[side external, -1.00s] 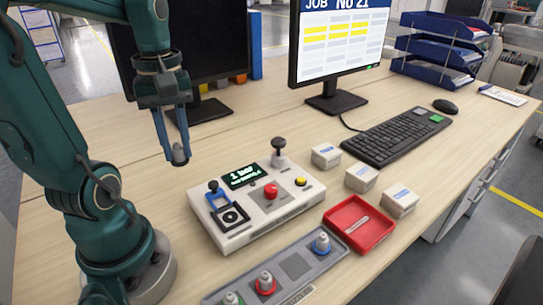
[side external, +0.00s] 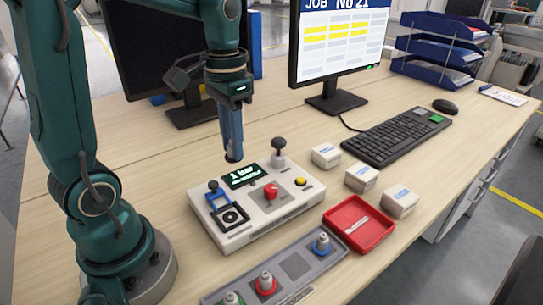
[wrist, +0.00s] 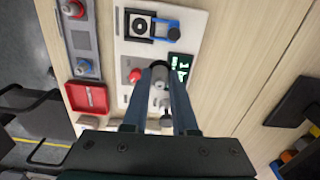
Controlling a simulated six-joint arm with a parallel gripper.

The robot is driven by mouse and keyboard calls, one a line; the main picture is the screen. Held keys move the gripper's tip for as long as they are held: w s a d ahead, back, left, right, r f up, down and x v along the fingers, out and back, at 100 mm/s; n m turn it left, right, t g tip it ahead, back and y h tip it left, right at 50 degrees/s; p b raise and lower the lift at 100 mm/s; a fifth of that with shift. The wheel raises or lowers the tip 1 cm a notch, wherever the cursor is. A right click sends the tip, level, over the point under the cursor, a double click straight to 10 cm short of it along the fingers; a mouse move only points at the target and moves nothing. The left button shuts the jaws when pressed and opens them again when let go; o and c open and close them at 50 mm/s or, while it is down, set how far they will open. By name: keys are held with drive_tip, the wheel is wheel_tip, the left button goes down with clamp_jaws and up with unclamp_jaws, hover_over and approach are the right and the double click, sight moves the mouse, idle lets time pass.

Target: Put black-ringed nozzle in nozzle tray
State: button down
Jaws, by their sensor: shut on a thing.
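My gripper (side external: 233,150) is shut on a small dark-tipped nozzle (side external: 234,158), held above the back edge of the white control box. In the wrist view my gripper (wrist: 160,76) has the nozzle (wrist: 160,68) between its fingertips; its ring is not clear. The grey nozzle tray (side external: 326,264) lies in front of the box. It holds a blue-ringed nozzle (side external: 321,243), a red-ringed nozzle (side external: 265,283) and a green-ringed nozzle (side external: 231,299). A darker square (side external: 295,266) without a nozzle lies between blue and red. The tray (wrist: 64,47) is at upper left in the wrist view.
The control box (side external: 250,225) has a black-knobbed lever (side external: 279,147), a red knob and a blue bracket standing up. A red dish (side external: 366,243) adjoins the tray's right end. Several white boxes (side external: 361,178), a keyboard (side external: 395,137) and monitors stand behind. Bare wood lies left of the box.

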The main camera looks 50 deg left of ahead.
drive_tip(key=w+d+f+m, duration=0.1)
drive_tip(key=d+m, duration=0.2)
drive_tip(key=d, duration=0.2)
hover_over(295, 266)
drive_tip(key=shift+m, duration=0.3)
wheel_tip(295, 266, down, 8)
drive_tip(key=shift+r, duration=0.2)
drive_tip(key=shift+f, duration=2.05)
drive_tip(key=shift+f, duration=0.15)
drive_tip(key=c, duration=0.7)
unclamp_jaws()
